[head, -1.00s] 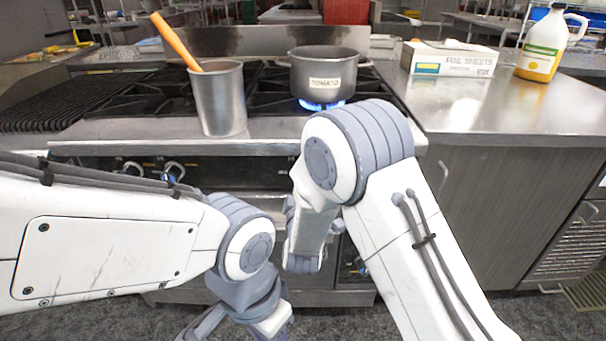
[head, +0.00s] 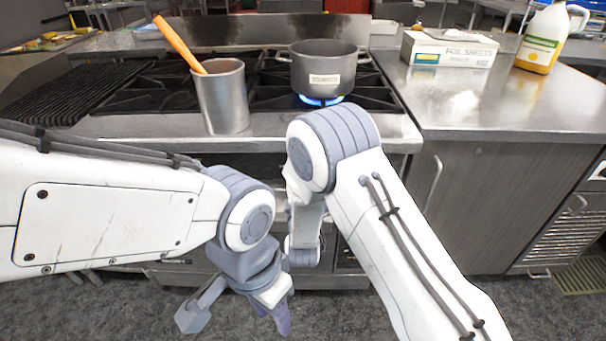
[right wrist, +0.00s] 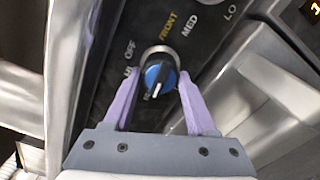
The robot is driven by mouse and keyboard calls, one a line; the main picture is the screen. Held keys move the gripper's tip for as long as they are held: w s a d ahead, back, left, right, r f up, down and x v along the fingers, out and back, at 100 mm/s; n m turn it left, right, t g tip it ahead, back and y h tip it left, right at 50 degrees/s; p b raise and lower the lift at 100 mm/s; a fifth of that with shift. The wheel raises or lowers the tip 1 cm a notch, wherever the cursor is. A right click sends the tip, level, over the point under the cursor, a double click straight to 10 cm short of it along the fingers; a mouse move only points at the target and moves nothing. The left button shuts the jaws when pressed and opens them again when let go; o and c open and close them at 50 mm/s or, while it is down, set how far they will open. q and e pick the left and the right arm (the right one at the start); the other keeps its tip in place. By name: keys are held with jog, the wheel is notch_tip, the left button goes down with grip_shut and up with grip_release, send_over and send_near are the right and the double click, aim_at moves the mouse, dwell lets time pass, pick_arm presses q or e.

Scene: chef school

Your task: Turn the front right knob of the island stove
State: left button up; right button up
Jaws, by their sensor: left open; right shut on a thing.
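The stove knob (right wrist: 160,78) is blue and black with a silver ring, on a dark panel marked FRONT, OFF, HI, MED and LO in the right wrist view. Its white mark points toward the bottom of the picture. My right gripper (right wrist: 158,92) has its purple fingers on both sides of the knob and is shut on it. In the head view the right fingers and the knob are hidden behind my arm. My left gripper (head: 237,318) is open and empty, low in front of the stove (head: 270,127).
A grey pot (head: 322,68) sits over a lit blue flame on the stove. A steel cup (head: 222,98) with an orange-handled utensil (head: 178,42) stands at the front edge. A foil sheets box (head: 450,48) and a jug (head: 543,40) are on the right counter (head: 500,105).

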pick_arm(q)
jog(key=shift+r, duration=0.1)
pick_arm(e)
jog(key=shift+f, duration=0.1)
dwell(0.3)
jog(key=o, duration=1.4)
jog(key=shift+c, duration=0.2)
